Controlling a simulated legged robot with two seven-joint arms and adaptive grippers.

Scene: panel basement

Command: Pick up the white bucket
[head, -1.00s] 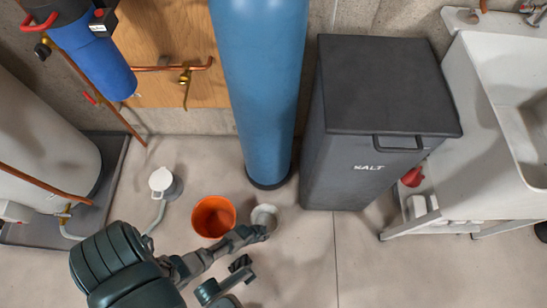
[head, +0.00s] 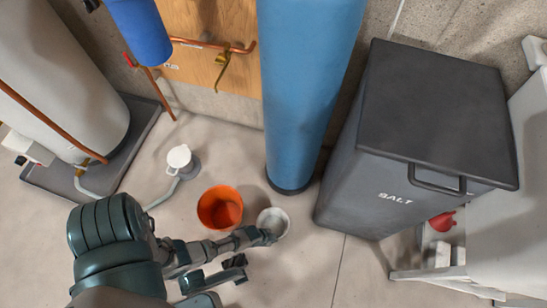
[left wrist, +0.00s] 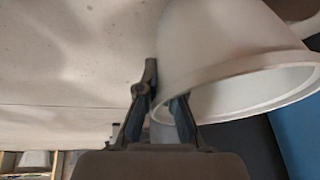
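The white bucket (head: 273,218) stands on the floor beside an orange bucket. My left gripper (head: 268,236) is at its near rim. In the left wrist view the white bucket (left wrist: 235,45) fills the upper right, with its rim towards the camera. The left gripper (left wrist: 164,85) has one finger along the outside of the wall and the other at the rim opening, its tip partly hidden. The fingers lean together across the rim. I cannot tell whether they press on the wall. My right gripper is not in view.
The orange bucket (head: 214,222) stands close on the left. The blue tank (head: 303,90) is just behind, and the dark salt bin (head: 420,120) stands to the right. A small white-lidded unit (head: 180,158) with a hose is at the left. The floor in front is clear.

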